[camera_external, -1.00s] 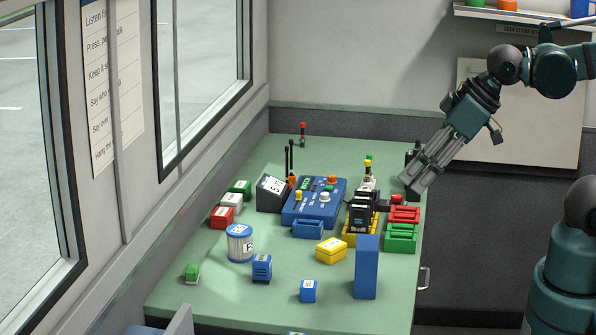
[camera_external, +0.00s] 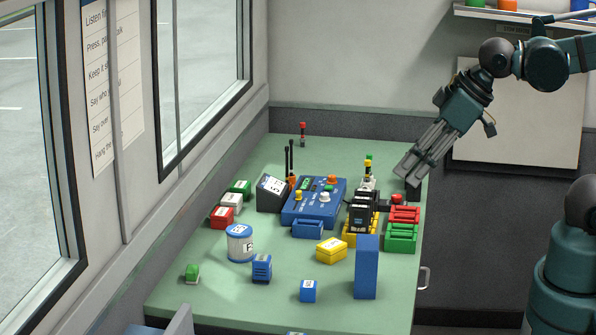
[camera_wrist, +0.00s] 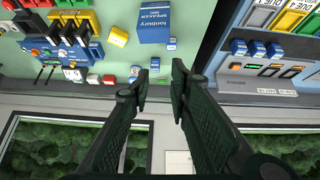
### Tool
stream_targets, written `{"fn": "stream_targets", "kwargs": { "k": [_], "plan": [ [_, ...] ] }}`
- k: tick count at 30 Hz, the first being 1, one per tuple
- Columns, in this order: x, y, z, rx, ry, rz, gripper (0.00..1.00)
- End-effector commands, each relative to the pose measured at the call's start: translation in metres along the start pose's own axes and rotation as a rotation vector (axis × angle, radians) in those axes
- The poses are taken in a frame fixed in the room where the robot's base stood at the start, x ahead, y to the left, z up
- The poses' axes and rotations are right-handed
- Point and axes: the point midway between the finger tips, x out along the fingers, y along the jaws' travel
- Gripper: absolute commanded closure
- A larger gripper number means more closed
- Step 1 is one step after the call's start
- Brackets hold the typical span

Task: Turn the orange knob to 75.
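The orange knob (camera_external: 332,180) sits at the upper right of the blue control box (camera_external: 314,209) on the green desk in the external view. A white knob (camera_external: 324,197) and a yellow knob (camera_external: 298,195) are on the same box. The orange knob's pointer and scale are too small to read. My gripper (camera_external: 406,172) is in the air by the desk's right edge, to the right of the box, clear of the knob. In the wrist view its two fingers (camera_wrist: 164,74) stand apart with nothing between them.
A tall blue block (camera_external: 367,267), yellow box (camera_external: 331,250) and white-and-blue can (camera_external: 240,243) stand in front.

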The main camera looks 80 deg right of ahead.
Motion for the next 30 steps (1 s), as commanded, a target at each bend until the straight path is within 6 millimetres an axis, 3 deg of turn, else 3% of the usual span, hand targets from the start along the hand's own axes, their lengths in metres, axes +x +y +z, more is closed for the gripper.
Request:
{"fn": "stream_targets", "kwargs": {
  "k": [14,30],
  "plan": [
    [0.011,0.049,-0.061,-0.117,-0.092,0.037,0.80],
    [0.042,0.121,-0.120,-0.256,-0.207,0.048,0.80]
  ]
}}
